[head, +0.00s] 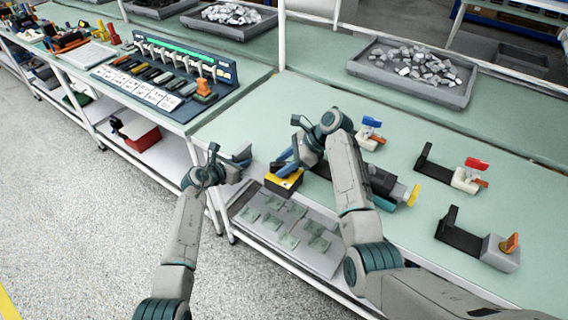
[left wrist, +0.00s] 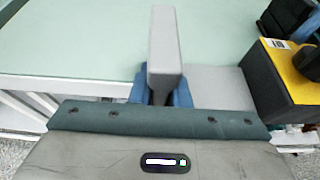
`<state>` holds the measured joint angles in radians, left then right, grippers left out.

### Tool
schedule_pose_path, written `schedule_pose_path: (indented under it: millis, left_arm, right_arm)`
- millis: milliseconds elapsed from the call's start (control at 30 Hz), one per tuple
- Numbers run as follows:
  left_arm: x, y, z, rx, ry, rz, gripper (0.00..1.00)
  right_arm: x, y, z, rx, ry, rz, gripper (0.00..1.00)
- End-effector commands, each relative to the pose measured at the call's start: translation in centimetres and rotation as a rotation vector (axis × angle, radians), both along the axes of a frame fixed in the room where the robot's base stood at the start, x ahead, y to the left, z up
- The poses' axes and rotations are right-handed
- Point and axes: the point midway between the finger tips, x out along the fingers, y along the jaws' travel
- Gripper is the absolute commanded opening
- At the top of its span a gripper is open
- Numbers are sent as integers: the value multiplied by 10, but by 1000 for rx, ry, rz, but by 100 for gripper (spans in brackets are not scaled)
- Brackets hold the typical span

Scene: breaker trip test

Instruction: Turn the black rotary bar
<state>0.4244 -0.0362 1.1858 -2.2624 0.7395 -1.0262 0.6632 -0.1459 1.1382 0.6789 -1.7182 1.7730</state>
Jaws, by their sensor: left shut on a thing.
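A yellow-topped black box (head: 283,184) stands near the front edge of the green table. In the left wrist view its yellow top (left wrist: 296,68) is at the right, with a black rotary part (left wrist: 284,58) on it, cut off by the frame. My left gripper (head: 242,157) is shut on an upright grey handle (left wrist: 165,45), which rises beside a flat grey plate (left wrist: 215,88) left of the box. My right gripper (head: 284,168) has its blue fingers over the box top. They hide the bar in the head view, and their opening is unclear.
Other fixtures with a red lever (head: 476,163), an orange lever (head: 511,243) and a yellow lever (head: 413,195) stand to the right. A panel of switches (head: 165,70) is at the left. A grey tray (head: 462,98) of metal pieces lies behind. Below is a shelf tray (head: 270,245).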

Motion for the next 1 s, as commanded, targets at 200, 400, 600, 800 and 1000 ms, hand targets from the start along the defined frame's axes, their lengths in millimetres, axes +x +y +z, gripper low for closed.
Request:
schedule_pose_path:
  millis: [200, 400, 600, 800, 1000]
  left_arm:
    - [0, 0, 1, 0, -1, 0, 0]
    - [0, 0, 1, 0, -1, 0, 0]
    - [0, 0, 1, 0, -1, 0, 0]
    - [0, 0, 1, 0, -1, 0, 0]
    - [0, 0, 1, 0, -1, 0, 0]
  right_arm:
    - [0, 1, -1, -1, 0, 0, 40]
    - [0, 1, -1, -1, 0, 0, 12]
    - [0, 0, -1, -1, 0, 0, 0]
    - [0, 0, -1, -2, -1, 28, 0]
    - [1, 0, -1, -2, 0, 122, 0]
